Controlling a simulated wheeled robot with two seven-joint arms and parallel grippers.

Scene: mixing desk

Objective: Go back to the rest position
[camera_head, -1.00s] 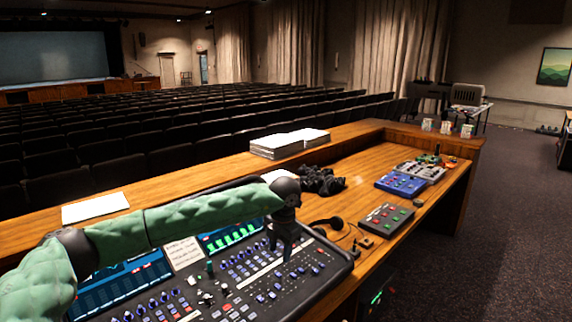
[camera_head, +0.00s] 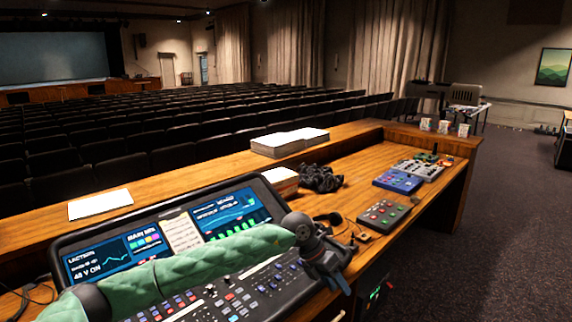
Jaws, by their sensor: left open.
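My left gripper (camera_head: 330,274) is open and empty at the right front edge of the mixing console (camera_head: 262,190). Its green padded arm (camera_head: 215,255) comes in from the lower left and crosses low over the console, hiding many of its faders and knobs. The console's screens (camera_head: 228,214) are lit and show above the arm. A paper note (camera_head: 181,233) lies between the screens. My right gripper is not in view.
On the wooden desk are a dark bundle (camera_head: 320,179), a blue box (camera_head: 397,181), a grey box with buttons (camera_head: 384,214) and a light grey mixer (camera_head: 419,170). Stacked papers (camera_head: 290,142) and a white sheet (camera_head: 100,203) lie on the ledge.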

